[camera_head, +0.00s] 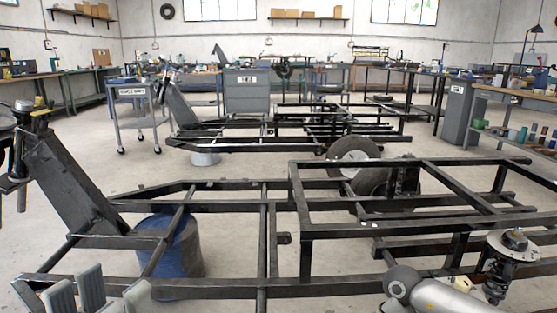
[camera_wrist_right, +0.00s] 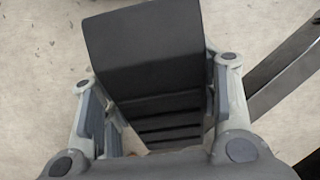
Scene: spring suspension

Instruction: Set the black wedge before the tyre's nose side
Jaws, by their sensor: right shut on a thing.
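The black wedge (camera_wrist_right: 148,55) fills the middle of the right wrist view, with a smooth broad face and a ribbed lower part. My right gripper (camera_wrist_right: 158,115) is shut on it, one finger on each side. A pale floor shows behind it. In the head view, a dark tyre (camera_head: 345,146) stands beyond the near black frame, partly hidden by its bars. The right gripper and wedge are not visible there; only my right arm shows at the bottom right. My left gripper (camera_head: 76,292) shows grey fingers at the bottom left, cut off by the edge; its opening is unclear.
The near frame (camera_head: 190,282) spans the foreground, with its sloping nose at the left. A blue drum (camera_head: 180,262) stands under it. A spring strut (camera_head: 500,270) is at the lower right, close to my right arm. Bare floor (camera_head: 225,240) shows between the bars.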

